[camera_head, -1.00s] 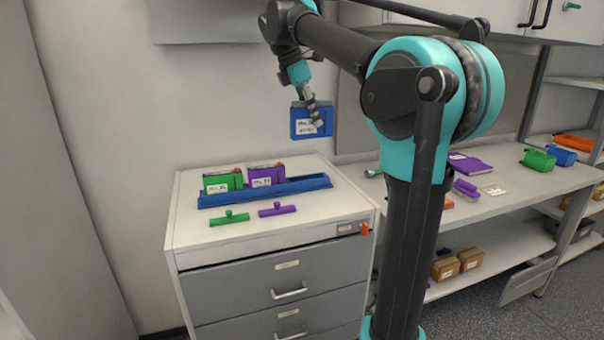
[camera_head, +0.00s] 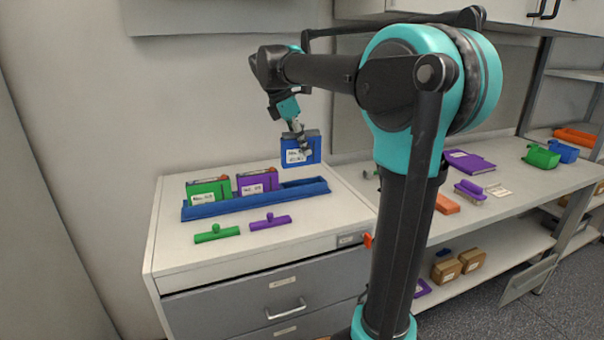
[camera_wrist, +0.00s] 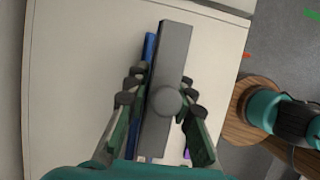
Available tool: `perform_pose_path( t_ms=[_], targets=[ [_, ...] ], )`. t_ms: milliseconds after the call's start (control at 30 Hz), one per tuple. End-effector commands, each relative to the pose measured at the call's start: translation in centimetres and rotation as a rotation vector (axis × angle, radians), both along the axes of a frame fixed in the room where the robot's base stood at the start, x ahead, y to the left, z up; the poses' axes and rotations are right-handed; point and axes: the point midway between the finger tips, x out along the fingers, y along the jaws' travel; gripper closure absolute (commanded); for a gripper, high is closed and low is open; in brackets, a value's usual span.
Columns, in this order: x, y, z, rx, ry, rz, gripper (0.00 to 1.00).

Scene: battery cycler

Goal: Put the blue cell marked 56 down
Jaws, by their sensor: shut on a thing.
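The blue cell (camera_head: 301,149) has a white label and a grey top. Its label is too small to read with certainty. My gripper (camera_head: 300,143) is shut on the cell from above and holds it upright, just above the right end of the blue tray (camera_head: 210,210) on the cabinet. In the wrist view the cell's grey top (camera_wrist: 170,80) with its round knob lies between the fingers of my gripper (camera_wrist: 160,110). A strip of the tray (camera_wrist: 148,50) shows beside it. A green cell (camera_head: 209,191) and a purple cell (camera_head: 257,182) stand in the tray; its right end looks empty.
A green handled piece (camera_head: 217,233) and a purple one (camera_head: 270,221) lie in front of the tray on the white cabinet top (camera_head: 320,230). The wall is close behind. A bench (camera_head: 500,210) with several coloured things stands to the right.

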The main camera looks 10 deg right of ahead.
Motion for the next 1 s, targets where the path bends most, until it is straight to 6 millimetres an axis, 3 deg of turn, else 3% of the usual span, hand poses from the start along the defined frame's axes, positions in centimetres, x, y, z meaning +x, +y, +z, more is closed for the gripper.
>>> perform_pose_path(
  t_ms=[100,233,467,733,967,1000],
  targets=[
    [0.0,0.0,-2.5,-0.001,0.0,0.0,1.0],
    [0.0,0.0,-4.3,-0.001,0.0,0.0,1.0],
    [0.0,0.0,-5.5,-0.001,0.0,0.0,1.0],
    [0.0,0.0,-8.6,0.0,0.0,0.0,1.0],
    [-0.1,0.1,-9.1,0.003,0.001,0.0,1.0],
    [0.0,0.1,-9.2,0.004,0.001,0.001,0.73]
  ],
)
